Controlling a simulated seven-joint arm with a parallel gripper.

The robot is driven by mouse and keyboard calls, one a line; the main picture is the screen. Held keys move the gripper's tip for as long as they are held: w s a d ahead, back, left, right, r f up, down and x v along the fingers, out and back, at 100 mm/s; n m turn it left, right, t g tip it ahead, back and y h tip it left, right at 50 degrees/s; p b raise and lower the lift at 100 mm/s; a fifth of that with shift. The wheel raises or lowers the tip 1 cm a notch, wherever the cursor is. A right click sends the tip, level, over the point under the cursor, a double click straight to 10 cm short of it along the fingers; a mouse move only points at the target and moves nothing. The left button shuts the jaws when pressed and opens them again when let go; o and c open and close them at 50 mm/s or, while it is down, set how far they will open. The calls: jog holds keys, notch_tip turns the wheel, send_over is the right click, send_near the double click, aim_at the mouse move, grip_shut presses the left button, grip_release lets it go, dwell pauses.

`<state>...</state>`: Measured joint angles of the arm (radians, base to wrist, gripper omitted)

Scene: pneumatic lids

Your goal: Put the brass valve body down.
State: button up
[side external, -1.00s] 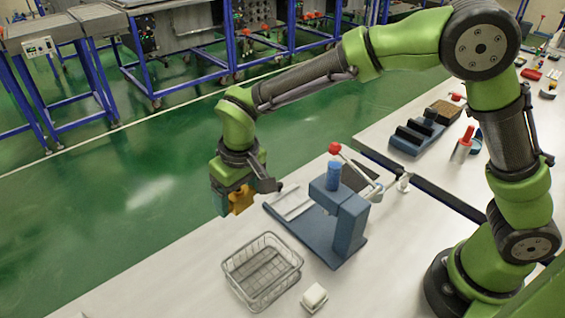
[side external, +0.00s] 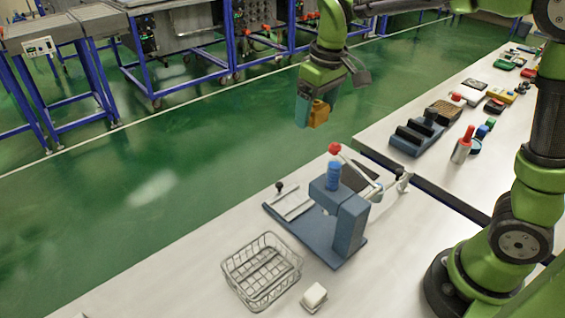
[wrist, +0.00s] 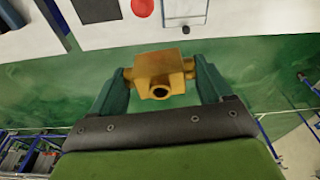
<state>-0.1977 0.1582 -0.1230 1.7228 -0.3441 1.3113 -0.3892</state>
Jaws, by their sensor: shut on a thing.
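The brass valve body (wrist: 160,72) is a yellow-gold block with a round port facing the wrist camera. My gripper (wrist: 160,80) is shut on it, one teal finger on each side. In the side view the valve body (side external: 319,113) hangs at my gripper (side external: 312,110), high up and clear of any surface, with green floor behind it. One finger partly hides it there.
A blue press (side external: 345,215) with a red-knobbed lever stands on the white bench (side external: 180,285). A wire basket (side external: 262,270) and a small white block (side external: 314,297) are in front of it.

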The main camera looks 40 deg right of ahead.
jog(key=s+a+f+n, duration=0.1)
jog(key=a+f+n, duration=0.2)
jog(key=a, duration=0.6)
jog(key=s+a+f+n, duration=0.1)
jog(key=a+f+n, duration=0.25)
jog(key=a, duration=0.45)
jog(key=n+g+y, duration=0.2)
jog(key=n, duration=0.8)
send_over(213, 310)
notch_tip(213, 310, down, 5)
jog(key=shift+n, duration=0.25)
jog(key=f, duration=0.9)
jog(key=shift+d+f, duration=0.25)
jog(key=shift+f, duration=0.15)
